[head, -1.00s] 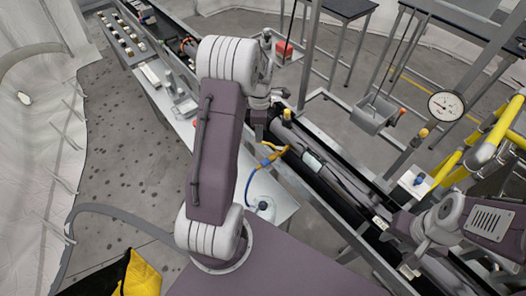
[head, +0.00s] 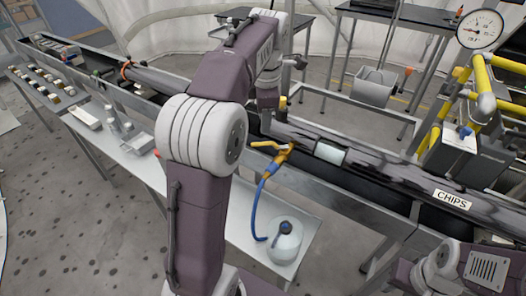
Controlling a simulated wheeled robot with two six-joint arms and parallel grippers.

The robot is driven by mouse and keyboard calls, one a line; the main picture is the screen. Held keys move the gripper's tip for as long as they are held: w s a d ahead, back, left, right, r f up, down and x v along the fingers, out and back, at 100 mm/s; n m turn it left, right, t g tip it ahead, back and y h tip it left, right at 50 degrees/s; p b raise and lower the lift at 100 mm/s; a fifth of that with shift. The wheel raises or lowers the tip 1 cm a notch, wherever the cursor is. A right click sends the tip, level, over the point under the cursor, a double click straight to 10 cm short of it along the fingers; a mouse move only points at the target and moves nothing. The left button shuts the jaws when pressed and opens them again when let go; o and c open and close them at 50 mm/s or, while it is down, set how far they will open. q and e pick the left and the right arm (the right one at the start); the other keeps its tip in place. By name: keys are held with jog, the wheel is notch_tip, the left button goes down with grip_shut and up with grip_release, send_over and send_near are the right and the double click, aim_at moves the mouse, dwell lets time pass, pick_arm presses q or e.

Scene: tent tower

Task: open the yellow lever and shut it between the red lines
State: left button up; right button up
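A yellow lever (head: 263,145) sits on an orange-yellow fitting at the near side of the conveyor-like trough. A blue hose runs from the fitting down to a pale bottle (head: 285,242). The round white gauge (head: 481,29) stands at the upper right; its red lines are too small to make out clearly. My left gripper (head: 267,108) hangs down beyond and above the lever, apart from it in the picture. Its fingers are dark and small, so I cannot tell open from shut. My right arm shows at the lower right, its gripper out of view.
A long dark pipe lies in the trough (head: 375,212), with a "CHIPS" label (head: 453,199) at right. Yellow pipes (head: 482,85) rise below the gauge. A grey bucket (head: 374,87) stands behind. A metal side table (head: 110,150) holds small parts at left.

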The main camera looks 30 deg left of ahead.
aim_at(261, 143)
pick_arm(q)
jog(key=f+b, duration=0.1)
jog(key=f, duration=0.1)
jog(key=a+f+b, duration=0.1)
jog(key=f, duration=0.5)
jog(key=shift+w+a+b, duration=0.25)
jog(key=shift+w+b, duration=0.15)
jog(key=shift+a+f, duration=0.1)
jog(key=shift+f, duration=0.2)
jog(key=shift+a, duration=0.15)
grip_shut()
dwell(0.5)
